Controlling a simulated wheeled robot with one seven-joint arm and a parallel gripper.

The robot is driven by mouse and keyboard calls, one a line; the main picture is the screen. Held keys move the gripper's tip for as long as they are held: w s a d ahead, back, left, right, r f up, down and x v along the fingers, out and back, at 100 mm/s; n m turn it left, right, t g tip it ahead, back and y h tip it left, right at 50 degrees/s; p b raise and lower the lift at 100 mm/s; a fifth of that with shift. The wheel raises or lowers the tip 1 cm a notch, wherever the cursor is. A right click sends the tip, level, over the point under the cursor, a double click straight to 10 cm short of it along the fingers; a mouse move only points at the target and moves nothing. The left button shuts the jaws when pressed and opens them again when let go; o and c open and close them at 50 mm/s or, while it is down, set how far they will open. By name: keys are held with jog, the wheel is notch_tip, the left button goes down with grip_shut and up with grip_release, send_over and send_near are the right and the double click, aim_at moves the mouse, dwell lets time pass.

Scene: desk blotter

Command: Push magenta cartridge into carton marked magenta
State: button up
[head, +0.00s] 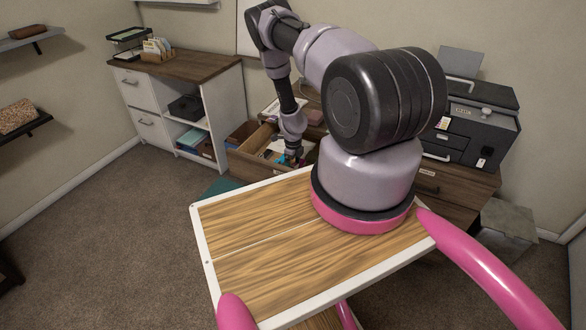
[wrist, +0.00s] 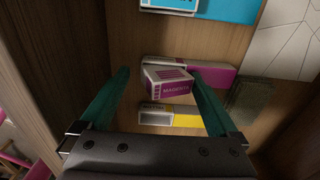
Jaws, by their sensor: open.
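In the wrist view, a small box with a magenta face marked MAGENTA (wrist: 168,88) and a pale striped top lies between my gripper's (wrist: 160,73) teal fingers. The fingers are open, with a gap on the left; the right fingertip is close to the box, and I cannot tell if it touches. Just behind lies a longer magenta box (wrist: 216,74) with a pale left end, partly hidden by the marked box and the right finger. I cannot tell for certain which is cartridge and which is carton. In the head view, my gripper (head: 292,160) is down in the open drawer.
A yellow box (wrist: 187,121) lies on the near side and a cyan box (wrist: 228,8) on the far side. A wooden drawer wall (wrist: 90,40) stands close on the left. A white patterned sheet (wrist: 285,45) is at right. A printer (head: 470,115) stands right.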

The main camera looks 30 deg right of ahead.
aim_at(293, 165)
notch_tip(293, 165, up, 11)
jog(key=shift+f, duration=0.1)
dwell(0.3)
